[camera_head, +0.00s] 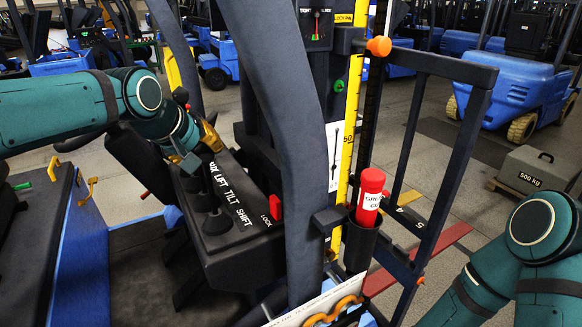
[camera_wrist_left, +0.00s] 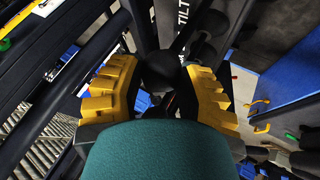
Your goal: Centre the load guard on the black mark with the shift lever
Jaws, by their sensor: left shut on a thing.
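My left gripper (camera_head: 208,138) has yellow fingers shut around the upper end of a black lever on the forklift's control console. In the left wrist view a round black knob (camera_wrist_left: 160,70) sits between the yellow fingers. The load guard looks to be the dark upright frame (camera_head: 428,64) at the right, on the mast side. I cannot make out the black mark for sure. My right arm shows at the lower right, but its gripper is out of view.
A red cylinder (camera_head: 371,190) stands in a dark holder beside the yellow scale (camera_head: 348,130). A red LOCK switch (camera_head: 275,207) is on the console's right side. Blue forklifts (camera_head: 512,88) stand behind.

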